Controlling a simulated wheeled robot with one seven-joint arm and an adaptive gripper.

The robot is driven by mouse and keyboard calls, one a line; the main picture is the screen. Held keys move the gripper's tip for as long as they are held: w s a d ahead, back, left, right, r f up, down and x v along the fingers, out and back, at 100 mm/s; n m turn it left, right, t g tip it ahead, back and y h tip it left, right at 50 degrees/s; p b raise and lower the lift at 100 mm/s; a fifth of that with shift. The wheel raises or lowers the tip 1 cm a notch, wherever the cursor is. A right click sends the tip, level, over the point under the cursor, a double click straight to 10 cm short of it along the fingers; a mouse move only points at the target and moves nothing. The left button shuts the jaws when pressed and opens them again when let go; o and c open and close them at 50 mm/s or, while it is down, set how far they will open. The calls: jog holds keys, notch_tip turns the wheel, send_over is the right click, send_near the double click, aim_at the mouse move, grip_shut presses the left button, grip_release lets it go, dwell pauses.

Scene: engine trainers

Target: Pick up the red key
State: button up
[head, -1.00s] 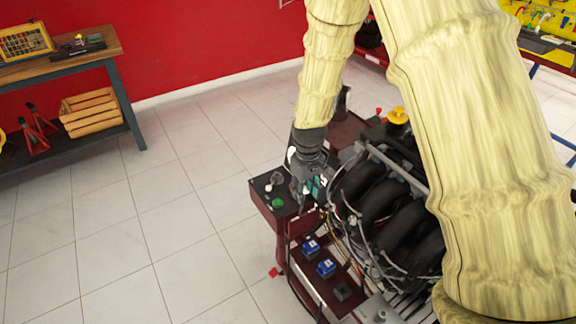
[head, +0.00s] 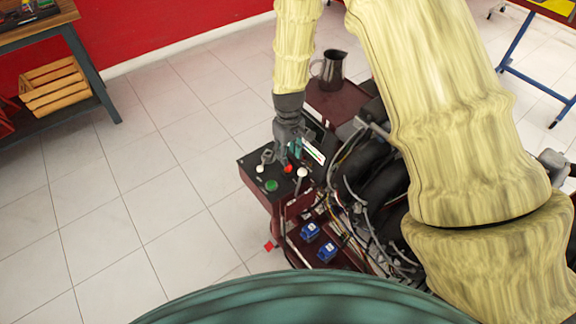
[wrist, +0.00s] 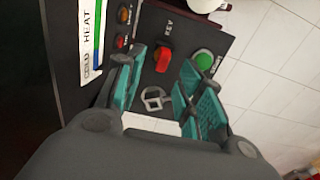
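The red key (wrist: 163,60) sits on the black control panel (wrist: 205,42) beside a "KEY" label in the wrist view. In the head view it shows as a small red spot (head: 287,169) just below my gripper (head: 288,152). In the wrist view my gripper (wrist: 162,88) is open, with its teal fingers apart. The red key lies between and beyond the fingertips, with no visible contact. A grey square loop (wrist: 153,99) also shows between the fingers.
A green button (wrist: 203,61) is right of the key. A white knob (head: 302,172) stands close by on the panel. The engine's black pipes (head: 365,180) and wires are to the right. A dark pitcher (head: 331,68) stands behind. Tiled floor is clear at left.

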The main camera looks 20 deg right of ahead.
aim_at(288, 168)
jog(key=shift+s, duration=0.25)
jog(key=shift+s+f, duration=0.1)
jog(key=shift+f, duration=0.1)
jog(key=f, duration=0.1)
jog(key=f+p, duration=0.1)
jog(key=shift+w+a+f, duration=0.15)
jog(key=shift+w+f, duration=0.05)
jog(key=shift+f, duration=1.2)
grip_shut()
